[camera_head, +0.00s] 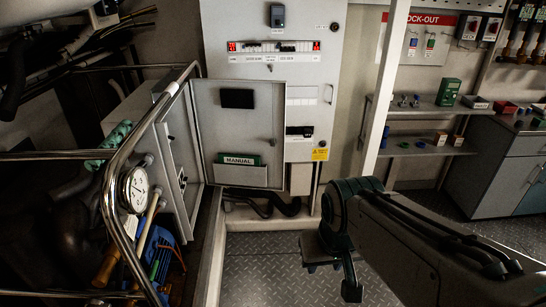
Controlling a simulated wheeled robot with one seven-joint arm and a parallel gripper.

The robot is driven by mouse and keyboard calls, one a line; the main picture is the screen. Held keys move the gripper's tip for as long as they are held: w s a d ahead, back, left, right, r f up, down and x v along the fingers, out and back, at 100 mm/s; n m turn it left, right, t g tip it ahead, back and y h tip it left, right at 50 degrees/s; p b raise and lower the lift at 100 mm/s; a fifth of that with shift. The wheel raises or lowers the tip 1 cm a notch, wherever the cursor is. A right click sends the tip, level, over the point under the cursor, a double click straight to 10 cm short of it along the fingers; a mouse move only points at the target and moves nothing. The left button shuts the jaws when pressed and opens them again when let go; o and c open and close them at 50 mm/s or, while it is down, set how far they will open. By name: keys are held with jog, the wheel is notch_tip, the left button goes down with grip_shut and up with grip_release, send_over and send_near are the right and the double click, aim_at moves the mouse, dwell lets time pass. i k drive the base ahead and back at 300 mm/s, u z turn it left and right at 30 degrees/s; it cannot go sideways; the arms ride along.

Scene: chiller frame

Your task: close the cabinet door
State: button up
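The tall pale grey cabinet (216,30) stands upright at the back centre. A grey door panel (215,110) shows at its lower front, with a dark rectangular window, a small latch near its right edge and a green "MANUAL" holder (238,160) low down. To the right of this panel, a strip with switches and a yellow label is exposed. I cannot tell exactly how far the panel stands from the cabinet. My gripper (332,275) is at the lower centre right, below and to the right of the panel and apart from it. Its fingers are dark and partly unclear.
A curved metal rail (112,200) with a round gauge (134,189) stands at left, beside pipes and tools. A dark hose (262,204) lies below the panel. A white post (385,90) and shelves (425,150) are at right. Patterned floor (255,265) is clear at lower centre.

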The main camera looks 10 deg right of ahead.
aim_at(241, 117)
jog(key=z, duration=0.55)
jog(key=i, duration=1.45)
jog(key=u, duration=0.9)
jog(key=k, duration=0.55)
jog(key=z, duration=0.35)
jog(key=i, duration=1.2)
jog(key=z, duration=0.1)
